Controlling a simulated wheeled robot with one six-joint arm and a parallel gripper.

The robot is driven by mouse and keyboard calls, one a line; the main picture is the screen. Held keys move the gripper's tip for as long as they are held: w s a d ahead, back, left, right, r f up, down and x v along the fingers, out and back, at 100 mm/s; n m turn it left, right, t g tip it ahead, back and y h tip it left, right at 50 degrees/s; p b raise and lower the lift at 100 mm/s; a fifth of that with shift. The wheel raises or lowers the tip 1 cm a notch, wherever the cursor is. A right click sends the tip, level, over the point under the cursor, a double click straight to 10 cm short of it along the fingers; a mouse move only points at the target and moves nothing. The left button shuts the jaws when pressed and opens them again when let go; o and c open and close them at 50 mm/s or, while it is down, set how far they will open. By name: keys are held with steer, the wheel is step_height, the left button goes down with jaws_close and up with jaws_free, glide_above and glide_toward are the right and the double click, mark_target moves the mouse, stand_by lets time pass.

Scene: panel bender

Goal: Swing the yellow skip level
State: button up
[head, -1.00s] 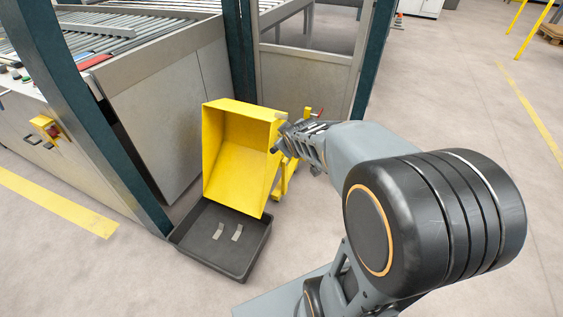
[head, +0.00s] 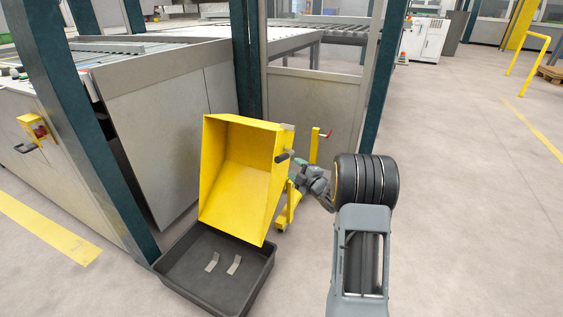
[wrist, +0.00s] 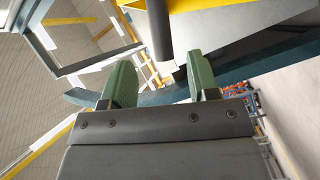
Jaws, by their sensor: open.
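The yellow skip (head: 240,170) is tipped steeply forward in the head view, its open side facing me and its lower lip over a black tray (head: 170,267). A dark handle grip (head: 283,157) sticks out at the skip's right side. My gripper (head: 298,170) is small and partly hard to make out, close to that handle. In the wrist view my gripper (wrist: 161,70) is open, with green fingers apart. The dark handle bar (wrist: 159,30) ends in the gap between the fingertips in the picture; I cannot tell its depth. The skip's yellow edge (wrist: 210,4) shows above.
Two small grey metal pieces (head: 233,265) lie in the tray. A yellow stand (head: 290,205) with a red-ended lever (head: 326,134) is behind the skip. Teal posts (head: 372,100) and machine panels (head: 175,120) close off the left and back. The floor at right is clear.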

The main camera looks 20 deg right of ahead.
mark_target(285, 159)
steer(key=b+x, duration=0.1)
steer(key=x, duration=0.8)
steer(key=shift+w+a+b, duration=0.1)
steer(key=shift+w+b, duration=0.15)
steer(key=shift+b, duration=0.05)
